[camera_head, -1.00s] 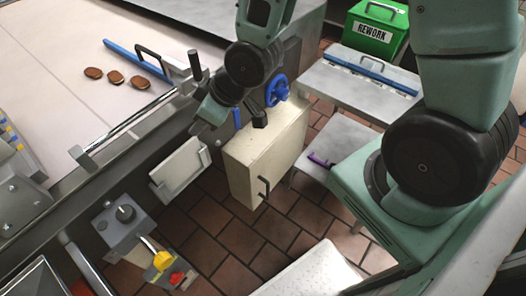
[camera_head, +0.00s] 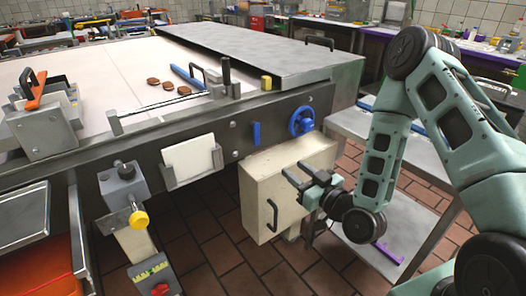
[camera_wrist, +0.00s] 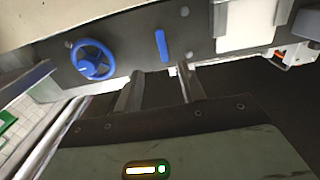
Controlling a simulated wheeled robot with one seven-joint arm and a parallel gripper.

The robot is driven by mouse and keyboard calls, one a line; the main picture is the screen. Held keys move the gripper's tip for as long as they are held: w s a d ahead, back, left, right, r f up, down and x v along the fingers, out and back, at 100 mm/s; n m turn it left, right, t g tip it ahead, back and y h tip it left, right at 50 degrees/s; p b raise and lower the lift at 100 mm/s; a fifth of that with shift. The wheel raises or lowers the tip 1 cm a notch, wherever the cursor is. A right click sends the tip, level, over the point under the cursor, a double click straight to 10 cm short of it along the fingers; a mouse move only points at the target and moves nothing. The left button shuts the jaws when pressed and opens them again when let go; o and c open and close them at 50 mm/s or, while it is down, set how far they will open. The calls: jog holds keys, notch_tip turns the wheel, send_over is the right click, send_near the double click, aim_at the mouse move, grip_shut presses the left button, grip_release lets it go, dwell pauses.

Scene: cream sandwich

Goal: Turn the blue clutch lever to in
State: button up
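The blue clutch lever (camera_head: 256,134) is a short upright bar on the dark side panel of the machine, left of the blue handwheel (camera_head: 301,121). In the wrist view the lever (camera_wrist: 162,46) stands near upright, slightly tilted, beyond my fingertips, with the handwheel (camera_wrist: 92,60) to its left. My gripper (camera_head: 296,178) is in front of the cream cabinet, below and to the right of the lever, apart from it. In the wrist view its two fingers (camera_wrist: 157,82) are spread with nothing between them. No marking beside the lever is legible.
The cream cabinet (camera_head: 262,178) with a dark handle juts out below the lever. A white plate in a holder (camera_head: 190,158) is to the left. A grey side table (camera_head: 365,245) stands at right. A control box with a yellow knob (camera_head: 130,195) is at lower left.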

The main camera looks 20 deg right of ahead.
aim_at(257, 141)
jog(key=b+x, duration=0.5)
jog(key=x, duration=1.2)
jog(key=shift+s+b, duration=0.1)
jog(key=shift+b, duration=0.25)
grip_shut()
